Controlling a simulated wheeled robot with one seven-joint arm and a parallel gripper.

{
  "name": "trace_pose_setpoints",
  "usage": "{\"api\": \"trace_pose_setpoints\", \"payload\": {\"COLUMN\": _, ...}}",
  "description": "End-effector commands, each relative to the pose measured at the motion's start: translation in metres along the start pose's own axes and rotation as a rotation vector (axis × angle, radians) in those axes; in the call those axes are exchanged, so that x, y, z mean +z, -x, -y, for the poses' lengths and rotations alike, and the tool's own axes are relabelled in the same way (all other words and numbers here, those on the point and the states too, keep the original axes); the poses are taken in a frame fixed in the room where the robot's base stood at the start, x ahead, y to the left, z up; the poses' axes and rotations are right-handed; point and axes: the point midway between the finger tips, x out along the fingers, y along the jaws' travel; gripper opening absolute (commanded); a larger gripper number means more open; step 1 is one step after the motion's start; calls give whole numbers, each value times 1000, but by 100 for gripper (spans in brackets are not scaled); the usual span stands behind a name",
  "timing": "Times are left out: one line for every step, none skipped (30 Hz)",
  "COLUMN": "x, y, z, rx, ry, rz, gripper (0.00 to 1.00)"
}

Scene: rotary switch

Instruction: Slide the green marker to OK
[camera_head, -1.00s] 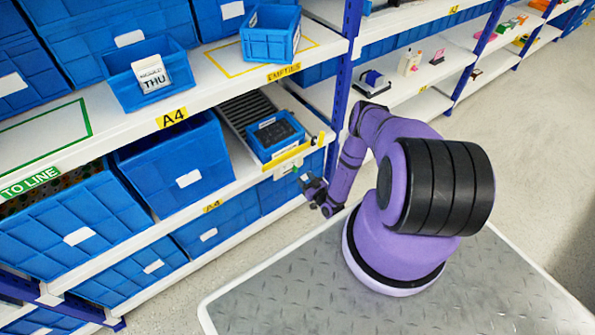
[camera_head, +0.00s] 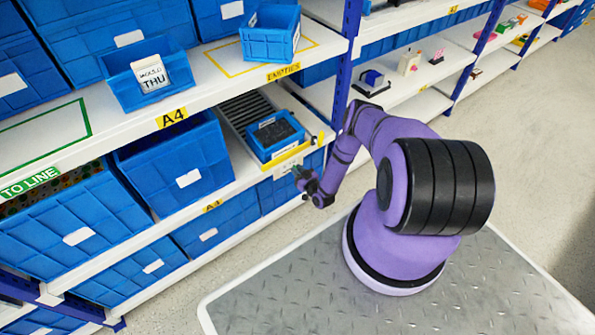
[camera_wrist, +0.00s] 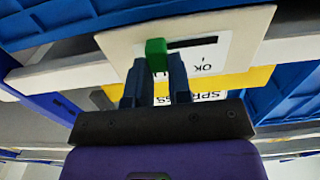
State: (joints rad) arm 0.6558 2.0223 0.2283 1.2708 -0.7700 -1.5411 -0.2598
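The green marker (camera_wrist: 156,53) is a small block at the left end of a dark slot (camera_wrist: 193,41) in the wrist view. The slot runs right across a pale panel (camera_wrist: 235,40). The letters OK (camera_wrist: 203,68) are printed upside down beneath the slot's right part. My gripper (camera_wrist: 157,62) is open, with one dark finger on each side of the marker and a small gap visible. Whether either finger touches it is unclear. In the head view my gripper (camera_head: 300,176) is at the pale panel (camera_head: 285,169) below the shelf edge; the marker is too small to make out there.
A blue bin (camera_head: 274,135) sits on the rack shelf above the panel. Blue bins fill the shelves to the left. The floor at the right is free.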

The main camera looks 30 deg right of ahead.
Motion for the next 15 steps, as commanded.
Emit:
{"api": "trace_pose_setpoints", "payload": {"x": 0, "y": 0, "z": 0, "rx": 0, "ry": 0, "rz": 0, "gripper": 0}}
{"api": "trace_pose_setpoints", "payload": {"x": 0, "y": 0, "z": 0, "rx": 0, "ry": 0, "rz": 0, "gripper": 0}}
{"api": "trace_pose_setpoints", "payload": {"x": 0, "y": 0, "z": 0, "rx": 0, "ry": 0, "rz": 0, "gripper": 0}}
{"api": "trace_pose_setpoints", "payload": {"x": 0, "y": 0, "z": 1, "rx": 0, "ry": 0, "rz": 0, "gripper": 0}}
{"api": "trace_pose_setpoints", "payload": {"x": 0, "y": 0, "z": 2, "rx": 0, "ry": 0, "rz": 0, "gripper": 0}}
{"api": "trace_pose_setpoints", "payload": {"x": 0, "y": 0, "z": 6, "rx": -1, "ry": -1, "rz": 0, "gripper": 0}}
{"api": "trace_pose_setpoints", "payload": {"x": 0, "y": 0, "z": 9, "rx": -2, "ry": -2, "rz": 0, "gripper": 0}}
{"api": "trace_pose_setpoints", "payload": {"x": 0, "y": 0, "z": 14, "rx": -3, "ry": -3, "rz": 0, "gripper": 0}}
{"api": "trace_pose_setpoints", "payload": {"x": 0, "y": 0, "z": 20, "rx": -3, "ry": -4, "rz": 0, "gripper": 0}}
{"api": "trace_pose_setpoints", "payload": {"x": 0, "y": -1, "z": 26, "rx": -3, "ry": -4, "rz": 0, "gripper": 0}}
{"api": "trace_pose_setpoints", "payload": {"x": 0, "y": -1, "z": 32, "rx": -3, "ry": -3, "rz": 0, "gripper": 0}}
{"api": "trace_pose_setpoints", "payload": {"x": 0, "y": -1, "z": 39, "rx": -3, "ry": -3, "rz": 0, "gripper": 0}}
{"api": "trace_pose_setpoints", "payload": {"x": 0, "y": 0, "z": 43, "rx": -3, "ry": -4, "rz": 0, "gripper": 0}}
{"api": "trace_pose_setpoints", "payload": {"x": 0, "y": 0, "z": 47, "rx": -3, "ry": -3, "rz": 0, "gripper": 0}}
{"api": "trace_pose_setpoints", "payload": {"x": 0, "y": 0, "z": 50, "rx": -2, "ry": -2, "rz": 0, "gripper": 0}}
